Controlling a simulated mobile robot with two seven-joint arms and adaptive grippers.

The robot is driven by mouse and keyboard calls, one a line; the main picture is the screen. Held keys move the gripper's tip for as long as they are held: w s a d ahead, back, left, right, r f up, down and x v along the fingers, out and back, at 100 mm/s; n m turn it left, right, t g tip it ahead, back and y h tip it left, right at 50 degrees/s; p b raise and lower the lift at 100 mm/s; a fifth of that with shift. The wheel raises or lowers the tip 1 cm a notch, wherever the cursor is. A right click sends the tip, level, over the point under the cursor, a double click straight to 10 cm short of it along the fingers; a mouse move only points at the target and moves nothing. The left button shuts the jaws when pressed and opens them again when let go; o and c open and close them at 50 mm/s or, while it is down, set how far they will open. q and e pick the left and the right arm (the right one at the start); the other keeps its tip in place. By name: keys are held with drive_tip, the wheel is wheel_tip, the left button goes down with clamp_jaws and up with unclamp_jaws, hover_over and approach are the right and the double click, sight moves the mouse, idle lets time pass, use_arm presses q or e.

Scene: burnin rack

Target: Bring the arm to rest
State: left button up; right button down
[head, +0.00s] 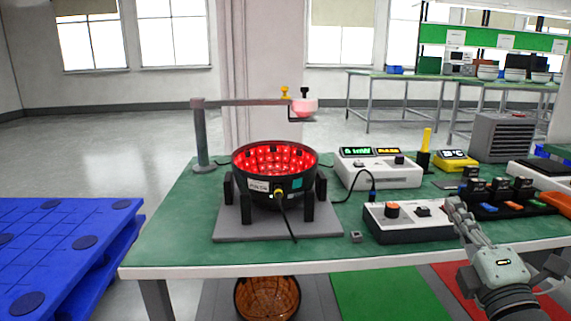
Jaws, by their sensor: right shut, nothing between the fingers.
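My right gripper (456,206) is at the right front of the green workbench (176,240), reaching in from the lower right. Its fingers are shut and hold nothing. The fingertips are beside the right end of a white control box (400,224) with an orange knob; I cannot tell whether they touch it. My left gripper is not in view.
A black bowl with glowing red lights (275,165) stands on a grey plate (228,228). A post with a horizontal arm (240,102) rises behind it. A white instrument (380,172) stands further back. Blue pallets (60,240) are at the left.

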drive_tip(key=s+d+f+m+g+h, duration=0.1)
drive_tip(key=s+f+m+g, duration=0.25)
drive_tip(key=f, duration=0.45)
drive_tip(key=s+d+f+m+g+h, duration=0.25)
drive_tip(key=f+m, duration=0.25)
drive_tip(key=f, duration=0.3)
drive_tip(key=s+d+f+m+g+h, duration=0.15)
drive_tip(key=f+m+g, duration=0.3)
drive_tip(key=f, duration=0.45)
drive_tip(key=s+a+f+m+g+y, duration=0.2)
drive_tip(key=s+a+f+m+g, duration=0.15)
drive_tip(key=s+f, duration=0.4)
drive_tip(key=s+a+f+m+g+y, duration=0.2)
drive_tip(key=s+a+f+m+g, duration=0.15)
drive_tip(key=s+f, duration=0.45)
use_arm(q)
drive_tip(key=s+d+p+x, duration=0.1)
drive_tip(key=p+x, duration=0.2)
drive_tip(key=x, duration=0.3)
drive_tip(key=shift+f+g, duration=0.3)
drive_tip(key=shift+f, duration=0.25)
use_arm(e)
drive_tip(key=shift+n+g, duration=0.45)
drive_tip(key=shift+n, duration=0.15)
wheel_tip(320, 180, down, 5)
drive_tip(key=shift+a+r, duration=0.15)
drive_tip(key=shift+r, duration=0.05)
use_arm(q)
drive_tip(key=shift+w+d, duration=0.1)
